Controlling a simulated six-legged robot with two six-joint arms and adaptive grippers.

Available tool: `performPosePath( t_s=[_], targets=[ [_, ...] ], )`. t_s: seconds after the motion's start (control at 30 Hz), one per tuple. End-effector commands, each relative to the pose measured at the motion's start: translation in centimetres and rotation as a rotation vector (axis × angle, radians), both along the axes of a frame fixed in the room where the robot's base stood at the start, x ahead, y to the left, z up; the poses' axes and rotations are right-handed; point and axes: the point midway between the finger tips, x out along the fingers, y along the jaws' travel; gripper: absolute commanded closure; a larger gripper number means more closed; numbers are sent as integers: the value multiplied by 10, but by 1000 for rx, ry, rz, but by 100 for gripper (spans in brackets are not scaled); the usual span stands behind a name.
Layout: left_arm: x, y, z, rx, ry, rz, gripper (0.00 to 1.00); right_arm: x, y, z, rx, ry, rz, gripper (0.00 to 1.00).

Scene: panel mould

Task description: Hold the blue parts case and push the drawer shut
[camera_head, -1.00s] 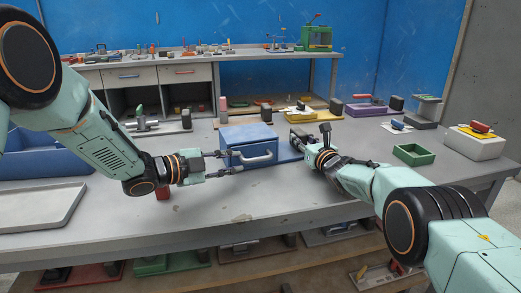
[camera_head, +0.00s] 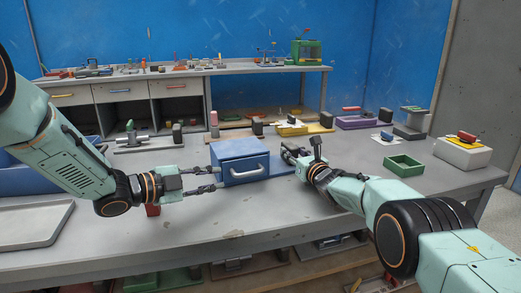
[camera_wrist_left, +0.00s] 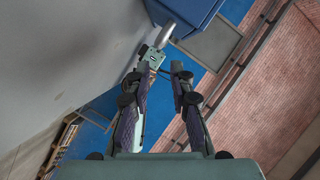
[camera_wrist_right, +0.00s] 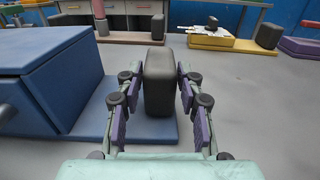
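The blue parts case (camera_head: 238,150) stands on the grey table, with a pale bar handle (camera_head: 248,173) on its drawer front. The drawer front looks close to the case body; a small gap cannot be ruled out. My left gripper (camera_head: 216,180) is open and empty, left of the handle and apart from it. In the left wrist view, the case (camera_wrist_left: 190,12) is beyond its fingertips. My right gripper (camera_wrist_right: 160,85) has its fingers on both sides of a dark grey block (camera_wrist_right: 158,75) standing on the blue base plate (camera_wrist_right: 110,122) beside the case, and appears shut on it.
A grey tray (camera_head: 30,225) lies at the front left. A green tray (camera_head: 404,165) and a white box (camera_head: 463,152) stand to the right. The table front below the case is clear.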

Motion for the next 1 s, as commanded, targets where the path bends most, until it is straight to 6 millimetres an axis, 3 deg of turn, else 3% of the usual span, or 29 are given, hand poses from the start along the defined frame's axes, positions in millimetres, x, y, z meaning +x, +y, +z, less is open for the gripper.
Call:
performPosePath(
  t_s=[0.2, 0.63, 1.0],
  targets=[
    [0, 0, 0, 0, 0, 0, 78, 0, 0, -1, -1, 2, 0, 42],
    [0, 0, 0, 0, 0, 0, 78, -2, 0, -2, -2, 4, 3, 42],
    [0, 0, 0, 0, 0, 0, 78, -18, -8, -2, -1, 5, 5, 42]
  ],
)
